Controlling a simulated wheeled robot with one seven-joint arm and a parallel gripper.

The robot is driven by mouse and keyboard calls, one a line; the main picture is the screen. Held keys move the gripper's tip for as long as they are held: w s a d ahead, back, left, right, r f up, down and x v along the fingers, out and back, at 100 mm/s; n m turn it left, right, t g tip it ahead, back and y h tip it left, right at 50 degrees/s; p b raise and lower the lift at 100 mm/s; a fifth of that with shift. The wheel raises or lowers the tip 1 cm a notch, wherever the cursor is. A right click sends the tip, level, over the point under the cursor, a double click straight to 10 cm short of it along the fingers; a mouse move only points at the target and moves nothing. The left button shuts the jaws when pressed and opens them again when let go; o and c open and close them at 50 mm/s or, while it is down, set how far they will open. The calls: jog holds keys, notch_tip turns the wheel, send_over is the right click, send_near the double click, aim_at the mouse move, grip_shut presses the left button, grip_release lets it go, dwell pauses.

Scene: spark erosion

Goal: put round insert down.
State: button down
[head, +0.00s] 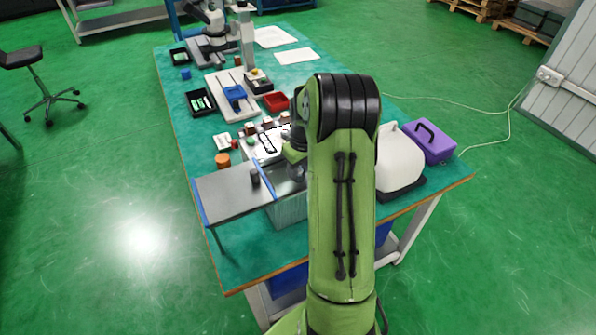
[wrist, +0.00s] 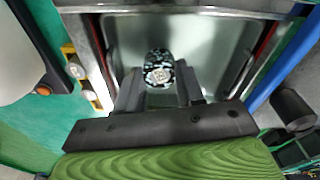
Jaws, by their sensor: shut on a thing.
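The round insert (wrist: 158,68), dark with pale speckles on its end, sits between the two fingers of my gripper (wrist: 158,92) in the wrist view. My gripper is shut on it. Beyond the insert in the wrist view is the pale interior of an open metal tank (wrist: 205,38), with the insert over it; I cannot tell whether they touch. In the head view my gripper (head: 296,170) is largely hidden behind my green arm, over the tank (head: 288,211) near the table's front. The insert cannot be made out there.
A small dark cylinder (head: 255,178) stands on a grey plate (head: 228,193) left of the tank, beside a blue strip (head: 263,180). An orange round container (head: 223,160) is behind the plate. A white-covered machine (head: 400,160) and purple case (head: 432,143) stand right. Red bin (head: 275,101) lies farther back.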

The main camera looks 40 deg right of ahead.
aim_at(302, 175)
jog(key=c, duration=1)
grip_release()
jog(key=shift+f, duration=0.1)
notch_tip(302, 175, up, 12)
jog(key=s+p, duration=0.1)
jog(key=p, duration=0.2)
jog(key=s+a+r, duration=0.1)
jog(key=a+r, duration=0.4)
jog(key=a, duration=0.2)
jog(key=s+a+r+t+h, duration=0.1)
jog(key=s+a+r, duration=0.15)
jog(key=a, duration=0.25)
jog(key=s+a+r+t, duration=0.1)
jog(key=s+a+r, duration=0.15)
jog(key=a, duration=0.25)
jog(key=s+a, duration=0.3)
jog(key=s, duration=0.1)
jog(key=s+a+t, duration=0.1)
jog(key=s+a, duration=0.2)
jog(key=s, duration=0.1)
jog(key=s+a+f+t+y, duration=0.1)
jog(key=s+a, duration=0.2)
jog(key=s, duration=0.2)
jog(key=shift+a+n, duration=0.1)
jog(key=shift+n, duration=0.3)
